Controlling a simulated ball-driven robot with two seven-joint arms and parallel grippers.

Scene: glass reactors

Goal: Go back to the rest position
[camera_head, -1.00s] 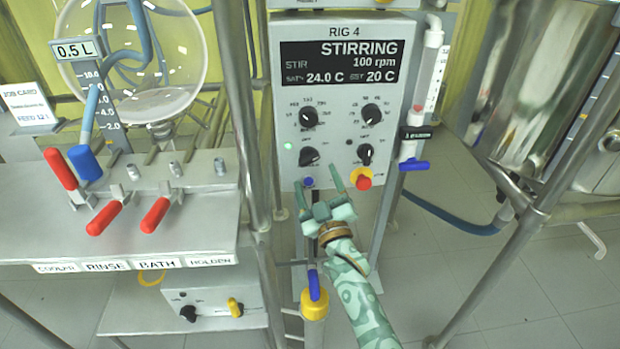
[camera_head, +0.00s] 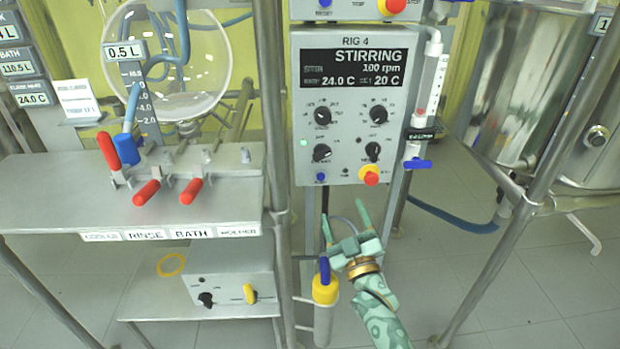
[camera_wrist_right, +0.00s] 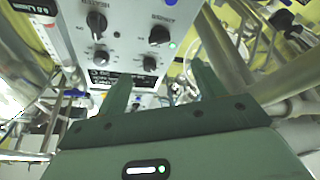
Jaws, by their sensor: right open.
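My right gripper (camera_head: 345,220) is open and empty, with its two green fingers pointing up below the RIG 4 control box (camera_head: 346,105). It stands apart from the box and from the yellow-capped, blue-handled cylinder (camera_head: 325,290) to its left. The box's display reads STIRRING, 100 rpm, 24.0 C and 20 C, and a green light is lit. In the right wrist view the open fingers (camera_wrist_right: 160,85) show with nothing between them, and the box's knobs (camera_wrist_right: 95,22) lie beyond. My left gripper is not in view.
A steel bench (camera_head: 60,205) with red-handled valves (camera_head: 147,192) and a round glass flask (camera_head: 205,60) stands at the left. A steel post (camera_head: 270,120) rises beside the box. A steel vessel (camera_head: 520,90) stands at the right. Open floor (camera_head: 430,270) lies right of my gripper.

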